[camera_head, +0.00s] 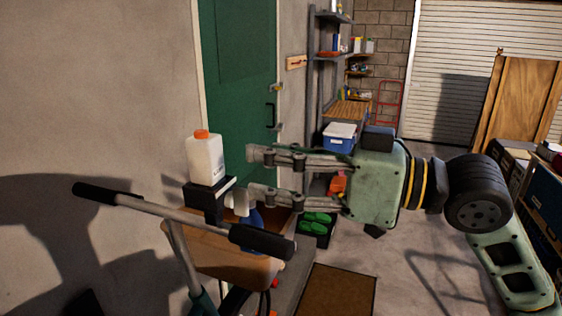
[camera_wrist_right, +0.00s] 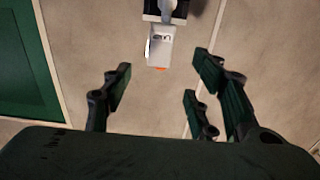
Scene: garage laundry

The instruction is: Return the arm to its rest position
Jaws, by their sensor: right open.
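My right arm (camera_head: 510,265) reaches in from the right in the head view, and its pale green gripper (camera_head: 252,174) points left. The gripper is open and empty, its fingers spread apart. Its fingertips are to the right of a white bottle with an orange cap (camera_head: 205,160), with a visible gap. The bottle stands upright on a small black platform (camera_head: 218,186). In the right wrist view the open fingers (camera_wrist_right: 165,88) show with nothing between them, and the bottle (camera_wrist_right: 160,48) is beyond them. My left gripper is not in view.
A grey bar with black grips (camera_head: 160,208) crosses in front of a wooden surface (camera_head: 220,262). A green door (camera_head: 238,95) is behind. A brown mat (camera_head: 338,290) lies on the floor. Boxes (camera_head: 545,200) stand at right.

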